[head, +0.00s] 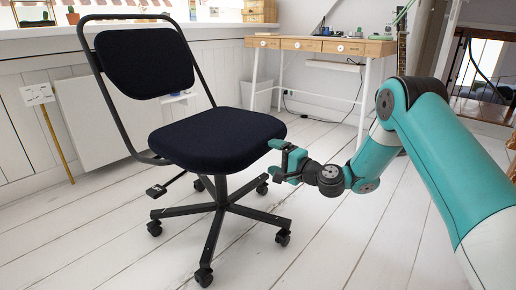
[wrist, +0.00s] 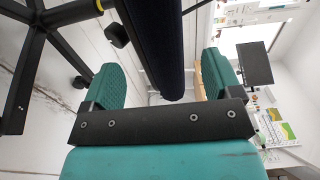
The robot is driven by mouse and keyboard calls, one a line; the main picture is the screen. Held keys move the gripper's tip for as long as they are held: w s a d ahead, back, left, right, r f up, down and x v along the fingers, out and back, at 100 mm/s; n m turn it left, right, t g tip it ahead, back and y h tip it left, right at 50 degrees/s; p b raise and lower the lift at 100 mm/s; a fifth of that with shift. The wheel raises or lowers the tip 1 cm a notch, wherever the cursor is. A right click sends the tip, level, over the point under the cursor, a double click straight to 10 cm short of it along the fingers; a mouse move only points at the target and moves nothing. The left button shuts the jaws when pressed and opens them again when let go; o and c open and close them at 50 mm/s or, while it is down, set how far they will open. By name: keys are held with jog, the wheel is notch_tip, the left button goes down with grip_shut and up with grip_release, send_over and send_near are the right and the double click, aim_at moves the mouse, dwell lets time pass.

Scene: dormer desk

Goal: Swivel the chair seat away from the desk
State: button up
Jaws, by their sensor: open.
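The swivel chair has a dark navy seat (head: 215,140), a matching backrest (head: 145,60) in a black frame and a black star base (head: 218,208) on castors. The backrest is at the left and the seat points right. My teal gripper (head: 281,160) is at the seat's right edge, with one finger near the top surface and one lower. In the wrist view, the dark seat edge (wrist: 158,45) lies between the open fingers (wrist: 162,78), with gaps visible beside it. Firm contact cannot be told. The desk (head: 320,45) with a wooden top and white legs stands behind the chair.
A white bin (head: 256,95) stands by the desk's left leg, and a dark cable runs along the floor there. The white plank floor (head: 330,235) in front is clear.

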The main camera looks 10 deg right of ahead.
aim_at(263, 152)
jog(key=b+x, duration=0.1)
jog(key=x, duration=0.6)
jog(key=shift+b, duration=0.35)
jog(key=c, duration=1.3)
